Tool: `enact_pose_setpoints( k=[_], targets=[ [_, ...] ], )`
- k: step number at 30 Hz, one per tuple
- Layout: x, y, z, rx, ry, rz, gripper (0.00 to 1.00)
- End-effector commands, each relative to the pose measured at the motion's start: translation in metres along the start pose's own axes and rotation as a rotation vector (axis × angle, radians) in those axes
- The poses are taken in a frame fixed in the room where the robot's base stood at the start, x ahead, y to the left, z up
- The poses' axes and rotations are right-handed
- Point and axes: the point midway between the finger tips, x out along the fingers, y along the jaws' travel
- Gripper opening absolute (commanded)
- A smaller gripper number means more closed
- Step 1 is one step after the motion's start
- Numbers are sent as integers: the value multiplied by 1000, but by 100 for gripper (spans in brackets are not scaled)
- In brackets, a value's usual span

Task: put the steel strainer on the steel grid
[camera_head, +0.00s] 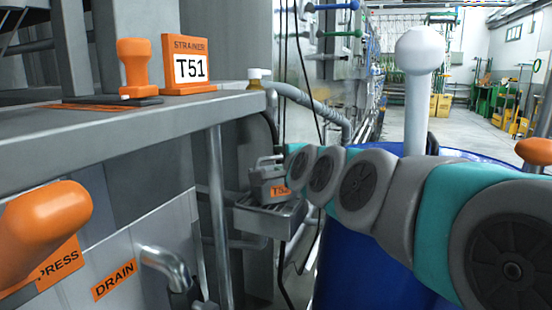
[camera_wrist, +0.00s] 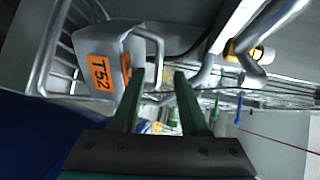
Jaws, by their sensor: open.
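The steel strainer (camera_head: 265,178), a grey boxy vessel with a looped handle and an orange label, is low beyond the counter in the head view. It appears to rest on the steel grid (camera_head: 267,221), a small rack on the machine's side. In the wrist view the strainer (camera_wrist: 103,62) shows its label T52, tilted in the picture, with bars of the grid (camera_wrist: 48,45) beside and behind it. My gripper (camera_wrist: 160,72) is open, its left finger close to the strainer's handle. I cannot tell whether they touch. Nothing shows held between the fingers.
A steel counter (camera_head: 120,128) carries an orange-knobbed stamp (camera_head: 138,65) and an orange STRAINER T51 sign (camera_head: 189,68). A blue drum (camera_head: 352,268) stands below my arm. Pipes (camera_head: 310,103) and hanging cables are near the rack. Open floor lies far right.

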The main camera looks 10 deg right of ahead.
Motion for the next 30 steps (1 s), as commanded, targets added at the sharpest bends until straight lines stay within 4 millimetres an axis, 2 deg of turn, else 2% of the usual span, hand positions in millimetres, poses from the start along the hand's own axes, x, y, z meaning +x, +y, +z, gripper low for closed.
enact_pose_setpoints(
  k=[3, 12, 18, 24, 26, 29, 30],
  targets=[
    [-22, -2, -1, -2, 2, -5, 44],
    [-61, -1, -1, 0, 1, -3, 44],
    [-70, 0, 0, -1, 0, 0, 44],
    [-72, 3, 1, -10, -3, 7, 44],
    [-71, 13, 6, -41, -16, 37, 44],
    [-72, 55, 21, -172, -72, 156, 44],
    [-76, 81, 30, -250, -112, 228, 44]
  ],
)
